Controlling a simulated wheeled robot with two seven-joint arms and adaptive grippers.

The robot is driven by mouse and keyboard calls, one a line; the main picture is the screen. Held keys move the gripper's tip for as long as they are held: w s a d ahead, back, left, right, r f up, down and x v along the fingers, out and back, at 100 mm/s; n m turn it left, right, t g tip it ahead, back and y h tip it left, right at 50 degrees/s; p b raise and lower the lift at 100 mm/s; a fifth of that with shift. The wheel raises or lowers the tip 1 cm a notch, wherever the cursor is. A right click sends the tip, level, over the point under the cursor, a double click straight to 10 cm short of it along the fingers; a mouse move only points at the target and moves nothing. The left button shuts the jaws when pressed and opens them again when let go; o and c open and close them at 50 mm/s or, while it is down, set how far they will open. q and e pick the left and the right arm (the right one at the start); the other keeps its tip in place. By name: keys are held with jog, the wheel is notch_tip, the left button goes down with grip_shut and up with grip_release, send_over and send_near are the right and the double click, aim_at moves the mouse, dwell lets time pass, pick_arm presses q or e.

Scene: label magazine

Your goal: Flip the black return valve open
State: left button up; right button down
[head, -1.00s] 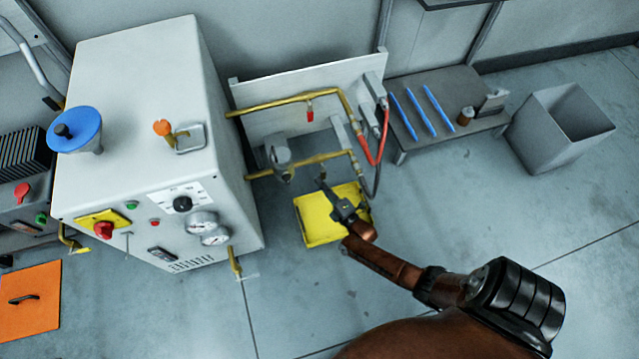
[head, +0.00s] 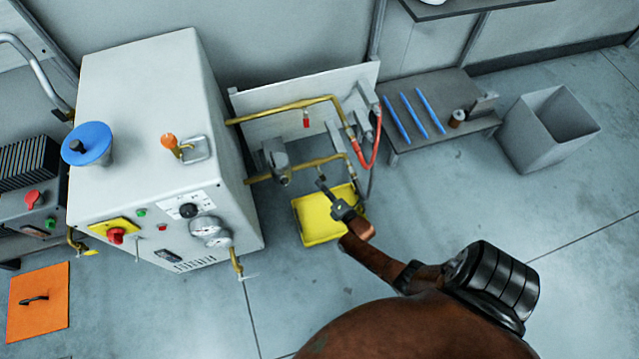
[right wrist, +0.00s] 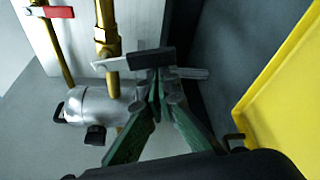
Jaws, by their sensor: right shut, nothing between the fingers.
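The black return valve's lever (right wrist: 152,59) has a black sleeve on a silver arm and sticks out sideways from the brass pipe (right wrist: 106,42) in the right wrist view. In the head view it is a small dark shape near the lower brass pipe (head: 312,162). My right gripper (right wrist: 162,78) is shut and empty, its green-sided fingers together right at the lever's sleeve. I cannot tell whether they touch it. In the head view my right gripper (head: 330,191) is just below the lower pipe, above the yellow tray. My left gripper is not in view.
A grey cylindrical fitting (right wrist: 98,106) with a black knob sits left of the fingers. A red-handled valve (head: 306,120) is on the upper pipe. The yellow tray (head: 318,228) lies below. The white machine cabinet (head: 140,90) stands left; a bin (head: 535,150) stands right on open floor.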

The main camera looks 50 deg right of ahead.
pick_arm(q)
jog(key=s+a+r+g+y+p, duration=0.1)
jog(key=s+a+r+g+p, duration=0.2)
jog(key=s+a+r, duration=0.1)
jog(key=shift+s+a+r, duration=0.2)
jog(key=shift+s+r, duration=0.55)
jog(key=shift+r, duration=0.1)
pick_arm(e)
jog(key=s+d+r+n+g+h, duration=0.1)
jog(key=s+d+r+n+g, duration=0.1)
jog(key=s+d+r+n, duration=0.1)
jog(key=shift+d+r+n+g+h, duration=0.3)
jog(key=shift+d+r+n, duration=0.25)
jog(key=shift+d+n, duration=0.85)
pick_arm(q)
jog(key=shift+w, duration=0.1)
pick_arm(e)
jog(key=shift+s+a+r, duration=0.1)
jog(key=shift+a, duration=0.1)
jog(key=v, duration=0.7)
jog(key=shift+s+a, duration=0.15)
jog(key=shift+s, duration=0.15)
